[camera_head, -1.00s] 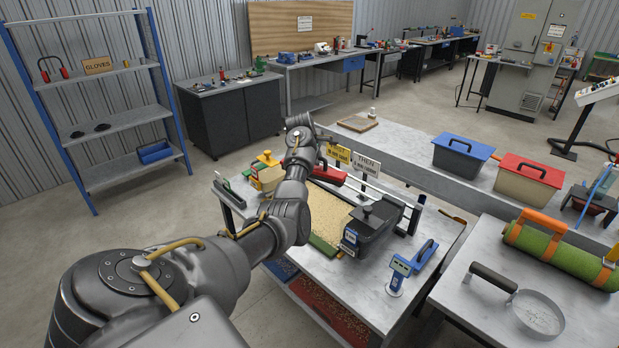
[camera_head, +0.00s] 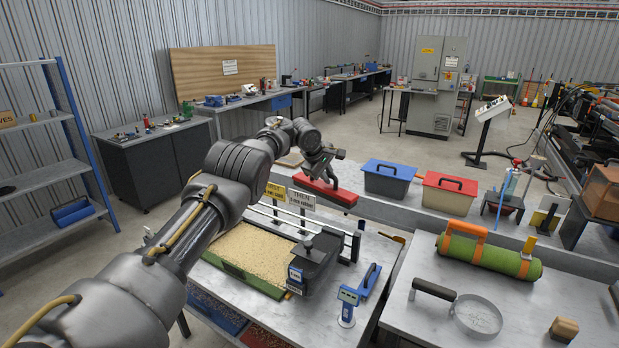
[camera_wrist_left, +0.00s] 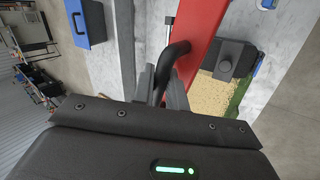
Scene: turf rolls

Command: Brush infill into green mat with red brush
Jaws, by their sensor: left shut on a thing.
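My left gripper (camera_head: 326,172) is shut on the dark handle (camera_wrist_left: 172,62) of the red brush (camera_head: 325,191). The brush hangs level beyond the work table, in front of the back bench, apart from the mat. In the left wrist view the red brush (camera_wrist_left: 203,35) runs up from the fingers (camera_wrist_left: 168,88). The green mat (camera_head: 238,275) lies on the near table, mostly covered by tan infill (camera_head: 252,252); its green edge also shows in the wrist view (camera_wrist_left: 238,101). My right gripper is not in view.
Yellow (camera_head: 276,190) and white (camera_head: 301,199) signs stand behind the mat, beside rails (camera_head: 310,228). A blue-handled tool (camera_head: 347,305) stands at the near table's right. A green roll (camera_head: 490,256) lies farther right.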

